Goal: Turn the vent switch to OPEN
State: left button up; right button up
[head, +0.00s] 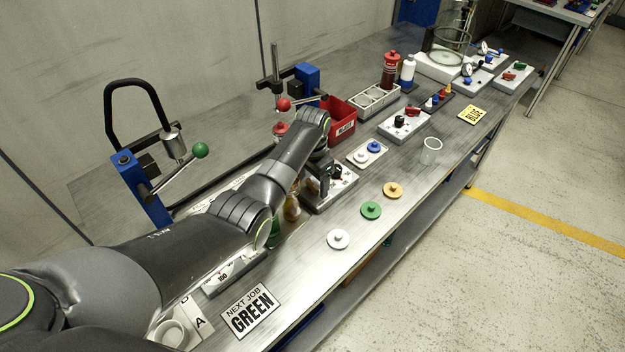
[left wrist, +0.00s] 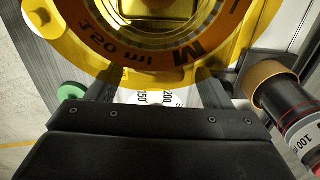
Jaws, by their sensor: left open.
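My left gripper (head: 324,182) hangs over a pale control box (head: 343,192) near the middle of the bench in the head view. Its two dark fingers are apart, and in the left wrist view (left wrist: 160,88) I see nothing held between them. A black knob (head: 337,171) shows on that box beside the fingers; the rest of its top is partly hidden. My right gripper is not in view.
An amber bottle (head: 292,208) stands near my left arm; a large yellow ring (left wrist: 180,70) with measuring marks fills the top of the left wrist view. White (head: 338,239), green (head: 371,210) and orange (head: 392,190) discs lie along the front. A clear cup (head: 431,152) stands right.

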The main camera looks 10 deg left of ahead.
pick_arm(q)
jog(key=shift+f, duration=0.3)
jog(key=shift+c, duration=0.4)
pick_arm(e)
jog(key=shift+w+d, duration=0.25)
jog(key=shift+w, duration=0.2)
pick_arm(q)
jog(key=c, duration=0.9)
jog(key=shift+r+m+p, duration=0.2)
jog(key=shift+m+p, duration=0.6)
jog(key=shift+m, duration=0.4)
jog(key=shift+f+m+p, duration=0.15)
jog(key=shift+m+p, duration=0.25)
jog(key=shift+m, duration=0.8)
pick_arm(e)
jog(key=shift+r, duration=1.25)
pick_arm(q)
jog(key=o, duration=1)
